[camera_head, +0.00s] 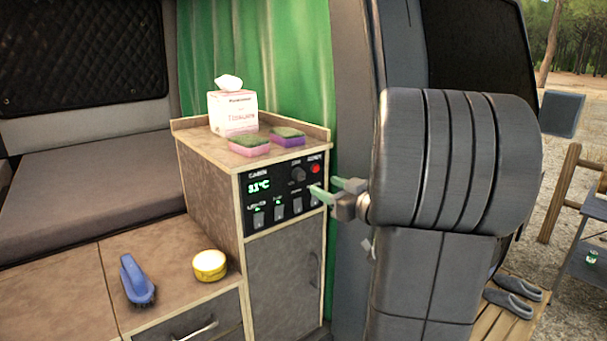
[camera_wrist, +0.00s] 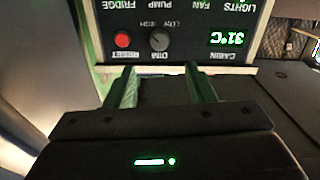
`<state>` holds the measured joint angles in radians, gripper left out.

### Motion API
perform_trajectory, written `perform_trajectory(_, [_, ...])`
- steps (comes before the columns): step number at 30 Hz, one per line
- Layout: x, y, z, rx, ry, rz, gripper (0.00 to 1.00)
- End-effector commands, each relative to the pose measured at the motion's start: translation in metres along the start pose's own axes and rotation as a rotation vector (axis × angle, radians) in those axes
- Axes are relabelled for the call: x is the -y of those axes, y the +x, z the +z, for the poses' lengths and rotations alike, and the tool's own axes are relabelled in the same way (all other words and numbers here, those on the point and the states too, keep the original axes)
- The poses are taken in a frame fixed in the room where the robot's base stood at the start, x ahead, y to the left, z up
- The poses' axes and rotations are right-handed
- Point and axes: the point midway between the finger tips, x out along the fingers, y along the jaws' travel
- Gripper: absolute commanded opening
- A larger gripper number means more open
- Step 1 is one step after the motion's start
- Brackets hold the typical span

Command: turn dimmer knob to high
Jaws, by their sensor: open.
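The dimmer knob (camera_head: 297,174) is a small dark round knob on the black control panel (camera_head: 262,210) of the cabinet, left of a red button (camera_head: 316,169). In the wrist view, which shows the panel upside down, the knob (camera_wrist: 159,40) sits beside the red button (camera_wrist: 123,40), with DIM, LOW and HIGH lettering near it. I cannot tell which way its pointer is turned. My gripper (camera_head: 333,190) has green fingers and is to the right of the panel. In the wrist view my gripper (camera_wrist: 162,78) is open and empty, its fingertips apart from the knob.
Several switches (camera_head: 279,208) line the panel's lower part, under a 31°C display (camera_head: 259,186). A tissue box (camera_head: 233,111) and two sponges (camera_head: 250,145) are on the cabinet top. A blue brush (camera_head: 137,280) and yellow tin (camera_head: 209,265) lie on the lower counter.

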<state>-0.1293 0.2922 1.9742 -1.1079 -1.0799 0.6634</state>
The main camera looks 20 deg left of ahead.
Motion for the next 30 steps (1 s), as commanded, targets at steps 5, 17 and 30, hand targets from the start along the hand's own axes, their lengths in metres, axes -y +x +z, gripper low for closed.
perform_trajectory(5, [0.002,0.035,-0.001,0.001,0.001,-0.005,0.49])
perform_trajectory(17, [0.001,0.087,-0.001,0.001,0.000,-0.001,0.49])
perform_trajectory(30, [0.000,0.090,0.000,0.000,0.000,0.000,0.30])
